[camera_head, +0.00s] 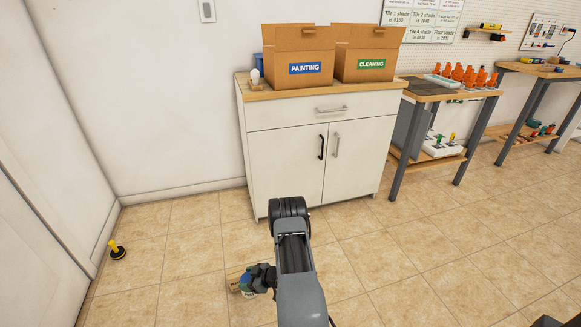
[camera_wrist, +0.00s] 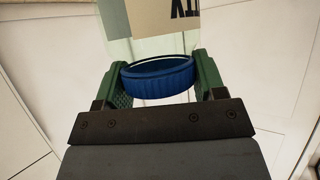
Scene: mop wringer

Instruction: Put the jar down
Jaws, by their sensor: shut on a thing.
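A clear jar with a blue lid and a beige label (camera_wrist: 165,20) is held in my gripper (camera_wrist: 160,78). The green finger pads sit on both sides of the jar near its blue lid (camera_wrist: 158,78). Only the lid end of the jar shows in the wrist view; its far end is out of frame. In the head view the jar (camera_head: 234,284) is small and partly hidden by my gripper (camera_head: 250,279). It is seen against the tiled floor, in front of the white cabinet. I cannot tell whether it touches the floor.
The white cabinet (camera_head: 286,160) carries a PAINTING box (camera_head: 290,50), a CLEANING box (camera_head: 368,50) and a bulb-like item (camera_head: 256,78). Workbenches (camera_head: 433,92) stand at right. A yellow-and-black object (camera_head: 117,250) is on the floor at left. Floor (camera_head: 185,235) between is clear.

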